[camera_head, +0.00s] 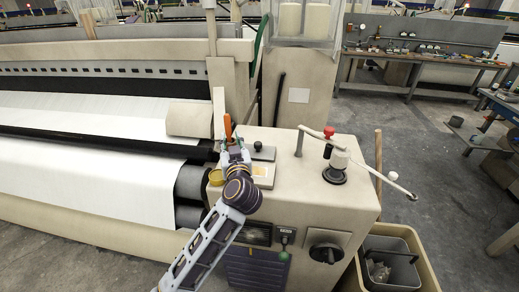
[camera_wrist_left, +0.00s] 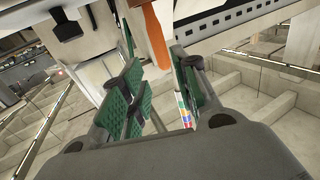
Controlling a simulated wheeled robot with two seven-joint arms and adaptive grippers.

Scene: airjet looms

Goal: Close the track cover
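An orange handle (camera_head: 228,127) stands upright at the loom's near corner, beside a narrow upright beige plate (camera_head: 219,112). I cannot tell for sure which part is the track cover. My left gripper (camera_head: 233,146) is at the lower part of the orange handle in the head view. In the left wrist view, the green-padded fingers of the left gripper (camera_wrist_left: 158,75) are apart. The orange handle (camera_wrist_left: 155,35) shows in the gap between them, with no clear contact. The handle's lower end is hidden by the fingers. My right gripper is not in view.
A beige loom console (camera_head: 310,200) with a white lever (camera_head: 350,158) and red knob stands right of the gripper. White fabric (camera_head: 85,180) lies on rollers at left. A bin (camera_head: 395,262) stands at lower right, a workbench (camera_head: 420,60) at the back.

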